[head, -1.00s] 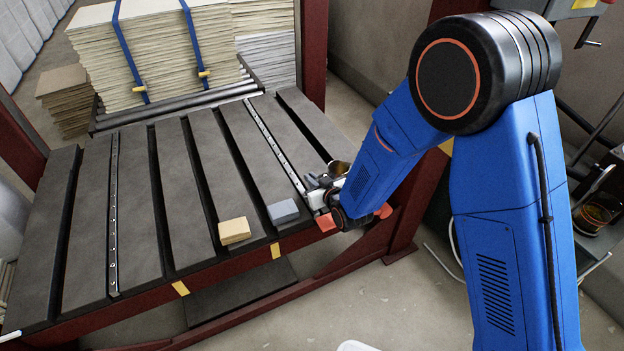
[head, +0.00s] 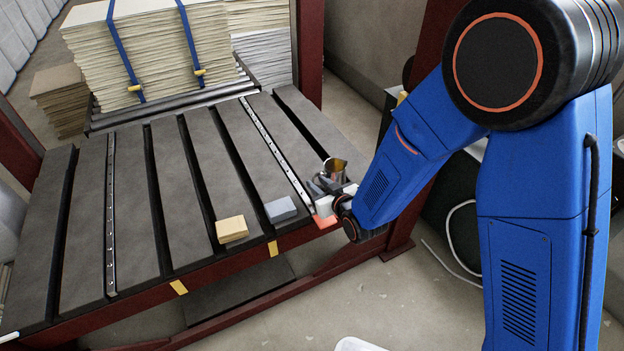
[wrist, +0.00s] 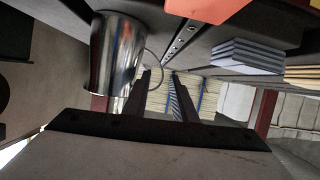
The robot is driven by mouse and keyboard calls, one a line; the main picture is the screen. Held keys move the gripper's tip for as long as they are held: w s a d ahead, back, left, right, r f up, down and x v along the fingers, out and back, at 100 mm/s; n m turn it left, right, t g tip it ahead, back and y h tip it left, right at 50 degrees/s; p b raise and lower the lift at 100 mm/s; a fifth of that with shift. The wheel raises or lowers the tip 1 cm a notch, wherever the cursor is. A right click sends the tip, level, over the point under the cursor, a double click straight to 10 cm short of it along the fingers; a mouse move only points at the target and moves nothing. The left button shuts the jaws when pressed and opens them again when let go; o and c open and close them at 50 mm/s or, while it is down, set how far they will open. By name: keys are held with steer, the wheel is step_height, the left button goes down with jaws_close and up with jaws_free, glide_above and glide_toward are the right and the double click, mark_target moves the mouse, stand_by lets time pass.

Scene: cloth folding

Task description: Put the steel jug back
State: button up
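The steel jug (head: 335,169) stands upright at the table's right front corner in the head view. In the wrist view the shiny jug (wrist: 117,55) is close, at left, with its thin handle loop on the side toward the fingers. My gripper (head: 324,184) is low over that corner, right beside the jug. In the wrist view my gripper (wrist: 160,73) has its two dark fingers apart. The left fingertip is close to the handle loop; I cannot tell whether they touch. The jug body is outside the fingers.
A slatted grey table (head: 133,210) has a yellow folded stack (head: 232,229) and a blue-grey one (head: 281,210) near its front edge, left of my gripper. Strapped board piles (head: 150,50) stand behind. A red post (head: 309,55) rises at the back right. The table's middle is clear.

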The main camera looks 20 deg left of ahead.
steer(key=shift+v, duration=2.45)
steer(key=w+d+r+m+h, duration=0.1)
steer(key=d+r+m+h, duration=0.1)
steer(key=d+r, duration=0.5)
steer(key=w+d+r+m+h, duration=0.1)
steer(key=d+r+h, duration=0.1)
steer(key=d, duration=1)
steer(key=w+d+r+m+h, duration=0.2)
steer(key=d+r, duration=0.3)
steer(key=d, duration=0.4)
steer(key=s+d+r+m+g+h, duration=0.2)
steer(key=s+d+r, duration=0.1)
steer(key=s+d, duration=0.8)
steer(key=s+d+r+m+g+h, duration=0.2)
steer(key=s+d+r+m, duration=0.1)
steer(key=s+d, duration=0.8)
steer(key=shift+s+r, duration=0.45)
steer(key=shift+s, duration=0.55)
steer(key=shift+o, duration=0.3)
